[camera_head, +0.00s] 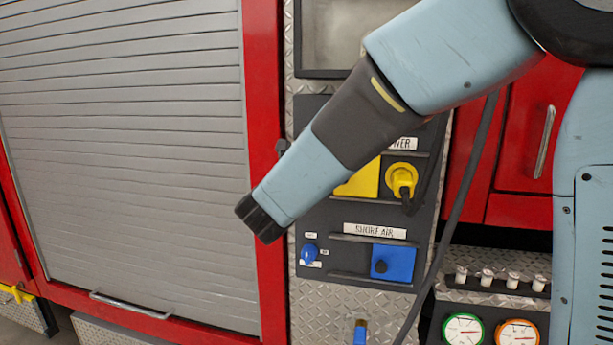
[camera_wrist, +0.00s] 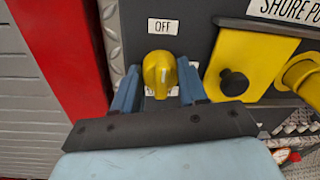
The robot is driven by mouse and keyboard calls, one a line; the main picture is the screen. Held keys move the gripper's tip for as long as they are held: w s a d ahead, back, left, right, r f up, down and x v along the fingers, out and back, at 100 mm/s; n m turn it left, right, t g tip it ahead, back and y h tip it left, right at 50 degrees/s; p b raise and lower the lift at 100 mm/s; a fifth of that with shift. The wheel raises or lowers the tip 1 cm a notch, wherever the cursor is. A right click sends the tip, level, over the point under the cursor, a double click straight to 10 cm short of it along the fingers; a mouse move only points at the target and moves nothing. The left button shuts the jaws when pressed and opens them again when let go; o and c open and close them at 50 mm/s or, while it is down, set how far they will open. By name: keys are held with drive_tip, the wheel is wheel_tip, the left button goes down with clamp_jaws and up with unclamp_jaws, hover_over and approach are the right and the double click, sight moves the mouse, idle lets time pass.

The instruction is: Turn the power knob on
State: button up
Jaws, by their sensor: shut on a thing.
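The yellow power knob (camera_wrist: 159,73) is on the dark panel in the wrist view, just below a white label reading OFF (camera_wrist: 163,27). A light mark on the knob points downward or nearly so. My gripper (camera_wrist: 158,82) has its two blue fingers on either side of the knob and is shut on it. In the head view, my arm covers the knob and the fingers, so neither shows there.
A yellow plate with a black button (camera_wrist: 233,82) and a yellow plug (camera_head: 402,178) with a cable sit right of the knob. Below are the SHORE AIR label (camera_head: 375,231), a blue knob (camera_head: 308,252) and a blue plate (camera_head: 393,262). A grey shutter (camera_head: 125,150) with red frame is left.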

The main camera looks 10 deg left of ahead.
drive_tip(key=m, duration=0.3)
drive_tip(key=shift+d+m, duration=0.1)
drive_tip(key=shift+m, duration=0.2)
drive_tip(key=m, duration=0.5)
drive_tip(key=shift+d, duration=0.1)
drive_tip(key=m, duration=0.4)
drive_tip(key=shift+m+y, duration=0.3)
drive_tip(key=m, duration=0.3)
drive_tip(key=shift+d+f+m+g, duration=0.1)
drive_tip(key=shift+f+m+g, duration=0.05)
drive_tip(key=shift+m+g, duration=0.2)
drive_tip(key=shift+f+m, duration=0.1)
drive_tip(key=shift+m, duration=0.25)
drive_tip(key=o, duration=1.1)
drive_tip(key=shift+c, duration=0.2)
drive_tip(key=shift+r, duration=0.2)
drive_tip(key=shift+s, duration=0.1)
